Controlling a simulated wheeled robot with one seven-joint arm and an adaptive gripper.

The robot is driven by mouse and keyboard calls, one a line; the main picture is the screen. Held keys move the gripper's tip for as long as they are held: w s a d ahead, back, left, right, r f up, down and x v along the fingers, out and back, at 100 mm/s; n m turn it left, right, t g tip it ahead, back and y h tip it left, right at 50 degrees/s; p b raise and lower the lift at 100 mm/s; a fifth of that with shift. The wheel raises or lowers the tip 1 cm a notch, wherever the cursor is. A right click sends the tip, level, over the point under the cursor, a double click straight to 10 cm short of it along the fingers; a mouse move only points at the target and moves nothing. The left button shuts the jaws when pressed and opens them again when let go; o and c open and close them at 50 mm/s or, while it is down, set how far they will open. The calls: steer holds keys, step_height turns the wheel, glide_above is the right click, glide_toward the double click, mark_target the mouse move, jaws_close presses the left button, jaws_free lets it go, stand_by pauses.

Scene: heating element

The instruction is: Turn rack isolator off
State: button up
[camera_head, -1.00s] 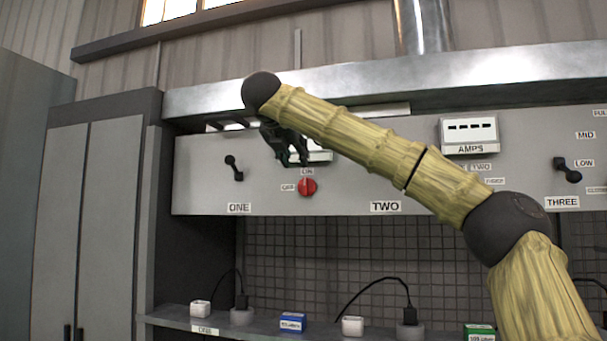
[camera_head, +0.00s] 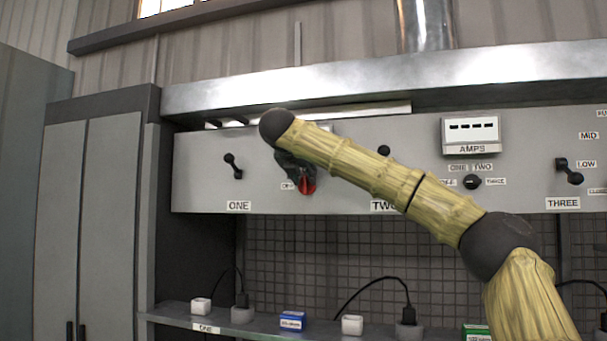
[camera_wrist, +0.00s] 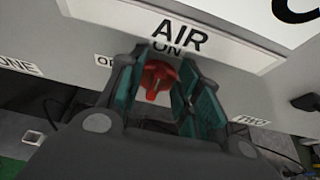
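The red rotary knob (camera_head: 308,184) sits low on the grey panel between the ONE and TWO labels. In the wrist view the red knob (camera_wrist: 158,80) has ON above it and a partly covered OFF label to its left. Its grip looks roughly upright, toward ON. My gripper (camera_head: 303,186) is at the knob in the head view and covers part of it. In the wrist view my gripper's (camera_wrist: 160,90) green-padded fingers stand apart on either side of the knob. I cannot tell whether they touch it.
A black lever (camera_head: 233,166) is left of the knob, and another lever (camera_head: 569,171) is far right. An AMPS meter (camera_head: 470,135) and a small black selector (camera_head: 472,182) are right. Below, a shelf (camera_head: 260,333) holds boxes and plugs. A metal ledge (camera_head: 400,84) runs above the panel.

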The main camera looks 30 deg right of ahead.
mark_target(299, 187)
jaws_close()
steer(key=shift+a, duration=0.1)
steer(key=n+h, duration=0.1)
steer(key=w+a+n+g+h, duration=0.1)
steer(key=n, duration=0.1)
steer(key=n+g, duration=0.1)
steer(key=n, duration=0.1)
steer(key=shift+w+a+f+h, duration=0.15)
steer(key=shift+w+f+h, duration=0.1)
steer(key=shift+f+h, duration=0.15)
steer(key=n+h, duration=0.1)
steer(key=n, duration=0.1)
steer(key=f+n+h+b, duration=0.1)
steer(key=n, duration=0.2)
steer(key=w+f+n+g+h, duration=0.1)
steer(key=n+h, duration=0.1)
steer(key=n, duration=0.1)
steer(key=shift+a+f, duration=0.25)
steer(key=shift+a, duration=0.1)
steer(key=shift+f+n, duration=0.1)
steer(key=shift+n, duration=0.3)
